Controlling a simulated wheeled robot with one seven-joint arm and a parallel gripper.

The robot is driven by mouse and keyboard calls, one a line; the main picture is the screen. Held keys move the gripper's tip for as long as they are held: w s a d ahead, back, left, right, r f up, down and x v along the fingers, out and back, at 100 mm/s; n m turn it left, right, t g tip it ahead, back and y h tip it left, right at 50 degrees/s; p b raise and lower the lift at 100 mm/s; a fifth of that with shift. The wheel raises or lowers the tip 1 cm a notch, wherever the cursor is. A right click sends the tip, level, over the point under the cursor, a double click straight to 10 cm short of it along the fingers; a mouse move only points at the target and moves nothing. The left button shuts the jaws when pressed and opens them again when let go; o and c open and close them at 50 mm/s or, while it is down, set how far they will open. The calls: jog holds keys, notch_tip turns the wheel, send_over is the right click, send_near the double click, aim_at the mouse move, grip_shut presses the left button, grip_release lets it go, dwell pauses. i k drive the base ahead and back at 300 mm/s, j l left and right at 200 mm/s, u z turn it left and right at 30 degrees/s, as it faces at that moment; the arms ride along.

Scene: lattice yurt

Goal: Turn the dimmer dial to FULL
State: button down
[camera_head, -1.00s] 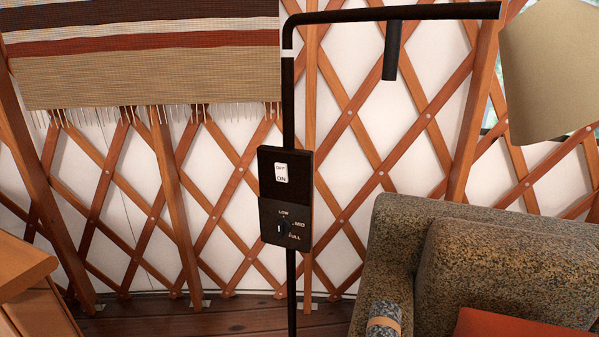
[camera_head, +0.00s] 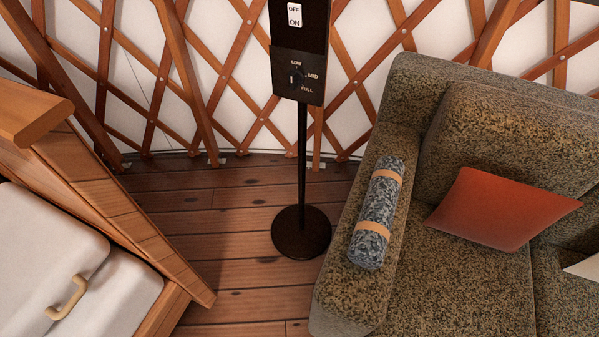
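The dimmer dial (camera_head: 297,79) is a small dark knob on the lower part of a black control box (camera_head: 313,50) on a floor lamp's pole. LOW, MID and FULL are printed around it, from top to lower right. A small light mark shows at the dial's left side; I cannot tell for sure which label it is set to. Above the dial is a white OFF/ON switch (camera_head: 295,14). The lamp pole (camera_head: 302,140) stands upright on a round black base (camera_head: 301,232). My gripper is not in view.
A mottled sofa (camera_head: 440,285) with a rolled grey blanket (camera_head: 377,210) and an orange cushion (camera_head: 500,209) stands right of the lamp. Wooden furniture (camera_head: 120,200) with white padding is at left. Bare floor (camera_head: 225,235) lies between them. Lattice wall (camera_head: 235,75) stands behind.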

aim_at(296, 77)
jog(key=j+z, duration=0.1)
jog(key=j, duration=1.4)
jog(key=k, duration=0.05)
